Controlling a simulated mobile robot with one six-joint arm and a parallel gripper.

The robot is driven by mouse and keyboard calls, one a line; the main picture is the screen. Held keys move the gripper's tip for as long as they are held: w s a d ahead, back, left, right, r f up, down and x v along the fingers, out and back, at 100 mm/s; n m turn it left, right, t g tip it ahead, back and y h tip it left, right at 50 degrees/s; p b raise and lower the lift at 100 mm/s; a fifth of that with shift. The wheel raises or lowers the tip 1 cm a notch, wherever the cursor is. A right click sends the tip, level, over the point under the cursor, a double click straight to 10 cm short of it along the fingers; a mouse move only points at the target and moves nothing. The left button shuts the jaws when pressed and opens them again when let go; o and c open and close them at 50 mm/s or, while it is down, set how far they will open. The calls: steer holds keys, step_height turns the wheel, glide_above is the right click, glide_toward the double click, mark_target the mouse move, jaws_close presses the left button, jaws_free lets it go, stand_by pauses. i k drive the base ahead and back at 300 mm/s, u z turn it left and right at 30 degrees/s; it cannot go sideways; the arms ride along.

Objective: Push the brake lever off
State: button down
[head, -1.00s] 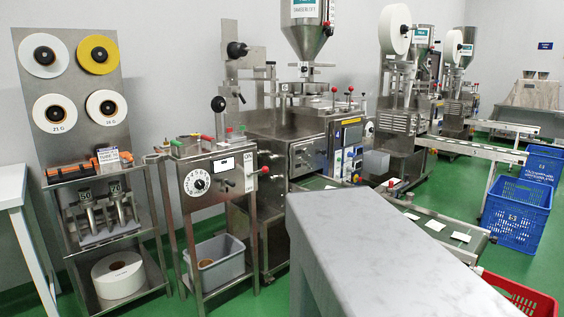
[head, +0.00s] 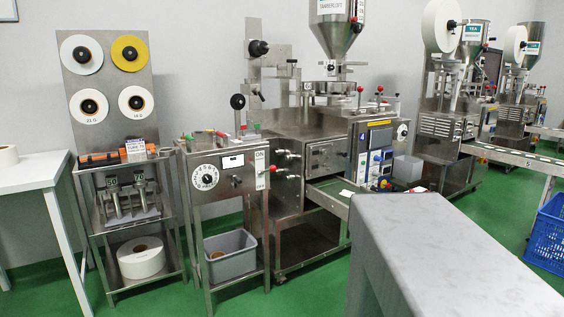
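A white plate (head: 261,171) marked ON at the top and OFF at the bottom is on the right front of a steel control cabinet (head: 222,203). A red-tipped lever (head: 272,169) shows at the plate's right edge, about mid-height. I cannot tell whether it belongs to the plate or to the packing machine behind. No lever is labelled as the brake. A black-knobbed lever (head: 238,101) stands upright behind the cabinet top. My gripper is in neither frame.
A grey marble-look counter (head: 432,240) fills the right foreground. A steel rack with reels (head: 118,165) and a white table (head: 30,172) stand at left. A grey bin (head: 230,256) sits on the cabinet's lower shelf. Green floor (head: 310,290) is clear before the machine.

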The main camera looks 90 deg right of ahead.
mark_target(273, 168)
steer(key=u, duration=1.2)
steer(key=k, duration=0.1)
steer(key=z, duration=2.65)
steer(key=i, duration=1)
